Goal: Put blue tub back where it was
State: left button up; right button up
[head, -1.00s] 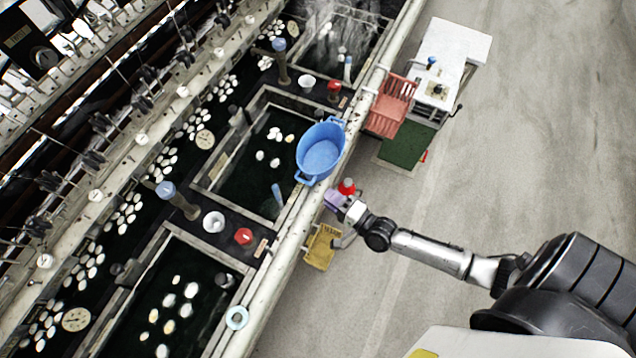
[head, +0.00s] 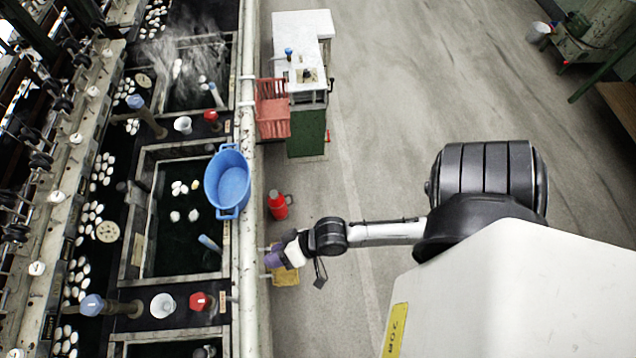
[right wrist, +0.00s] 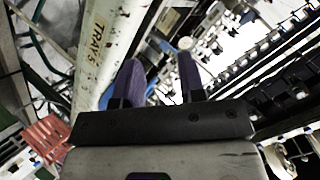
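The blue tub (head: 230,180) is oval with a handle at each end. In the head view it is at the right edge of the middle basin (head: 150,215), partly over the dark water and against the pale rail. I cannot tell exactly what it rests on. My right gripper (head: 274,257) has purple fingers and is below and right of the tub, apart from it, on the aisle side of the rail. In the right wrist view its fingers (right wrist: 158,62) are spread with nothing between them. My left gripper is not in view.
A red flask (head: 278,205) stands near the rail. A yellow stool-like object (head: 286,276) is partly behind my gripper. A red slatted chair (head: 272,108) and a white-topped bench (head: 303,48) stand farther up. The aisle floor to the right is mostly clear.

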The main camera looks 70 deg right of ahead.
jog(key=s+d+r+n+g+h, duration=0.2)
jog(key=s+n+g, duration=0.1)
jog(key=s, duration=0.2)
jog(key=s+d+r+n+g+h, duration=0.1)
jog(key=s+d+n+g+h, duration=0.1)
jog(key=s+n+g+h, duration=0.1)
jog(key=shift+s+d+r+g, duration=0.4)
jog(key=shift+s+g, duration=0.1)
jog(key=shift+s, duration=0.45)
dwell(0.4)
jog(key=shift+o, duration=0.6)
jog(key=shift+w+a, duration=0.1)
jog(key=shift+w, duration=0.05)
